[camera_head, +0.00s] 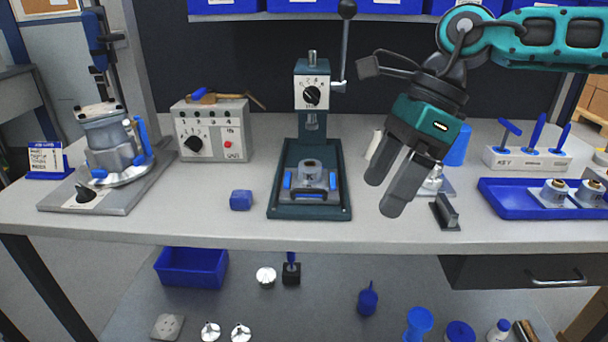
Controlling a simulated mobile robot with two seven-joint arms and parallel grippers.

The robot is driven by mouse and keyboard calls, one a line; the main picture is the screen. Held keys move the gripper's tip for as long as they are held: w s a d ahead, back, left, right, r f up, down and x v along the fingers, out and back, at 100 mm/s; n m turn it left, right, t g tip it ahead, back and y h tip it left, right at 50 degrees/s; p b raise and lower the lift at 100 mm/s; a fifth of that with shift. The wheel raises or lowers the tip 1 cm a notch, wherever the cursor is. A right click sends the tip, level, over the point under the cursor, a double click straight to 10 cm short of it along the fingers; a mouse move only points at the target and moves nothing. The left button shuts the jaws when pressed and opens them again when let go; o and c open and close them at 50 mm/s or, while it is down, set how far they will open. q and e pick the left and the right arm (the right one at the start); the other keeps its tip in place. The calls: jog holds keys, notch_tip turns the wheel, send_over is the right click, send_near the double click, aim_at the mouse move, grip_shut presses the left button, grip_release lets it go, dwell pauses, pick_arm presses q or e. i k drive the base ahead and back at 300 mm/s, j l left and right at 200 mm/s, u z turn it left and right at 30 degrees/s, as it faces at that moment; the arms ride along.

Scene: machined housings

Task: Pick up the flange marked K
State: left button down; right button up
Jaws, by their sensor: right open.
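A grey flange with a round bore on top (312,172) sits in the dark green press (280,207), on its base under the ram. A dark mark on its front looks like a K, but it is small. Blue-ended clamp parts stand at both sides of it. My right gripper (387,190) comes in from the upper right, fingers pointing down and left. It is open and empty, above the table to the right of the press and apart from the flange. My left gripper is not in view.
A blue block (241,200) lies left of the press. A control box (212,130) and a grey housing on a plate (113,145) stand further left. A small dark bracket (445,212) and a blue tray (500,200) with round parts are on the right. The press lever rises behind.

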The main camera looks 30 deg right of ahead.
aim_at(317, 177)
jog(key=i, duration=0.85)
